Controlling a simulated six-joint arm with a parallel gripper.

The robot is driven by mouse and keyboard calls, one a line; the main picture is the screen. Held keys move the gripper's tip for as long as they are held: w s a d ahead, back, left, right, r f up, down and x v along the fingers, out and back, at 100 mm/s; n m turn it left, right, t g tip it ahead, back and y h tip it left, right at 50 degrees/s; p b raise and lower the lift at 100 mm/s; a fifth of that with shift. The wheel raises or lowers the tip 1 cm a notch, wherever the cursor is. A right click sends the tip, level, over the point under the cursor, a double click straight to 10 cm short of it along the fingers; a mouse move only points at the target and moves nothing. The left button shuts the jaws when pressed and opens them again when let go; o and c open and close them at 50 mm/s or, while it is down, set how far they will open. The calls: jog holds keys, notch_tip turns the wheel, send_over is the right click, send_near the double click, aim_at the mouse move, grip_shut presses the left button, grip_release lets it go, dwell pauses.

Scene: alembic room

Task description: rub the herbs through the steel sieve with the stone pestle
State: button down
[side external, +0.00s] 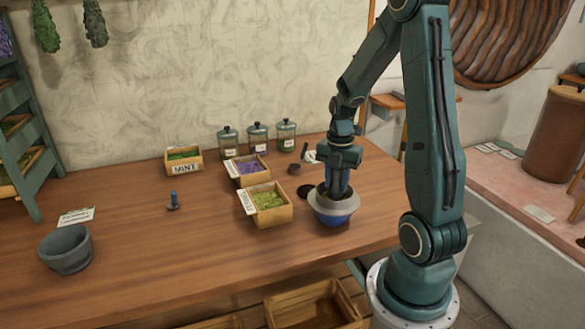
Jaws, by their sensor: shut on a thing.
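The steel sieve (318,205) shows as a pale grey rim on top of a blue bowl (337,221) at the right part of the table. My gripper (336,189) points straight down, with its fingers at the sieve's mouth. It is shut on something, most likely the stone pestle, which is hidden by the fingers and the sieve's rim. I cannot make out the herbs inside the sieve. A grey stone mortar (66,252) stands apart at the table's front left, with no pestle visible in it.
Wooden herb boxes stand left of the bowl: green (268,203), purple (250,169) and one labelled MINT (184,160). Lidded jars (257,138) stand along the back. A black disc (306,191) lies beside the sieve. A small blue-handled tool (173,201) stands mid-table. The front middle is clear.

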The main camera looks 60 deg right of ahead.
jog(key=shift+w+a+r, duration=0.1)
jog(key=shift+w+a, duration=0.15)
jog(key=shift+a, duration=0.45)
jog(key=shift+w+a, duration=0.2)
jog(key=shift+a, duration=0.5)
jog(key=shift+s+d, duration=0.45)
jog(key=shift+s, duration=0.2)
jog(key=shift+s+d, duration=0.4)
jog(key=shift+s, duration=0.25)
jog(key=shift+w, duration=0.1)
jog(key=shift+w, duration=1.45)
jog(key=shift+s, duration=0.1)
jog(key=shift+s+a+f, duration=0.2)
jog(key=shift+s+a, duration=0.8)
jog(key=shift+s, duration=0.2)
jog(key=shift+d, duration=0.1)
